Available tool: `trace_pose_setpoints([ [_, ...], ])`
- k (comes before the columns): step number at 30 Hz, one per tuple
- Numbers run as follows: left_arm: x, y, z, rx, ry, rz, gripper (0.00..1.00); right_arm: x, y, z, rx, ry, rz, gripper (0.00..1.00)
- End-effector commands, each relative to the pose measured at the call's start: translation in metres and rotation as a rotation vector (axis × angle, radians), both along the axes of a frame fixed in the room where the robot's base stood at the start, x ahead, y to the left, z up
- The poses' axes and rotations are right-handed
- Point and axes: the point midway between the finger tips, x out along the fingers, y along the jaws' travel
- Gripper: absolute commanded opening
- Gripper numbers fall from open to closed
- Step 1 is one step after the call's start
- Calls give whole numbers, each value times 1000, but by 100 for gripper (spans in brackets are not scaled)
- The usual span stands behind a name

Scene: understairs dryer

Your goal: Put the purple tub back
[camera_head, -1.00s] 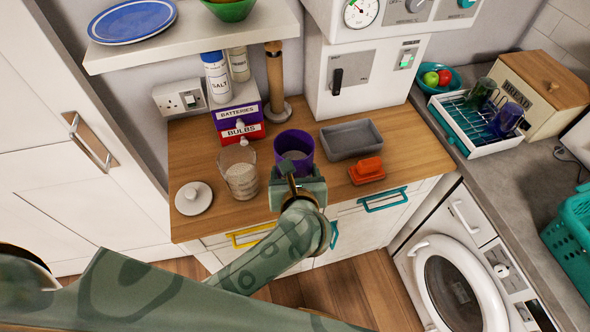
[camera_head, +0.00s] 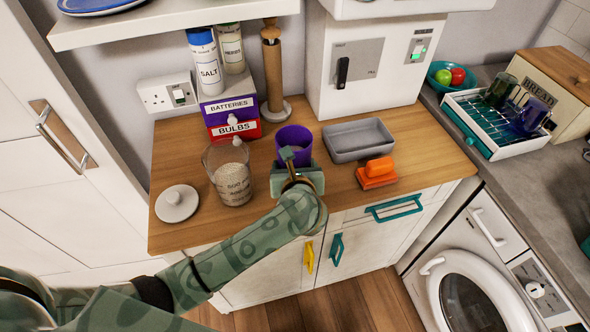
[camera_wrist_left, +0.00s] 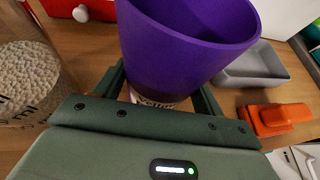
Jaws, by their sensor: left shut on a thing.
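The purple tub (camera_head: 294,138) is at the middle of the wooden worktop, between the glass measuring jug and the grey tray. My left gripper (camera_head: 297,175) is at its near side, shut on it. In the left wrist view the tub (camera_wrist_left: 185,45) fills the upper middle, wide rim up, with the fingers (camera_wrist_left: 160,90) on either side of its lower part. A pale band with partly hidden lettering (camera_wrist_left: 155,100) shows just below the purple wall. I cannot tell whether the tub touches the worktop. My right gripper is not in view.
The measuring jug (camera_head: 231,178) with pale granules stands close left, a white lid (camera_head: 177,204) further left. The grey tray (camera_head: 358,141) and orange block (camera_head: 377,172) are right. Battery and bulb boxes (camera_head: 232,117) stand behind, below salt containers (camera_head: 207,62). A shelf (camera_head: 170,30) overhangs the back left.

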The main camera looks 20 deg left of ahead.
Motion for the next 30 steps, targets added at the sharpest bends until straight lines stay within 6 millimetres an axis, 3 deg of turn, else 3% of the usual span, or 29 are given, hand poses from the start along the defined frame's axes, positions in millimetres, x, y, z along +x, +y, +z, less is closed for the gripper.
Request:
trace_pose_setpoints([
  [9, 0, 0, -2, -1, 1, 0, 26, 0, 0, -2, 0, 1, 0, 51],
  [10, -1, 0, -2, -1, 2, 0, 78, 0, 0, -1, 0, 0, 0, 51],
  [12, -1, 0, -1, -1, 2, 0, 91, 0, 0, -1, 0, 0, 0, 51],
  [22, 0, 0, 5, 0, 0, 0, 91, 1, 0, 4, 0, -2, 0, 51],
  [30, -47, -18, 27, -6, 2, -1, 91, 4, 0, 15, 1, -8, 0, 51],
])
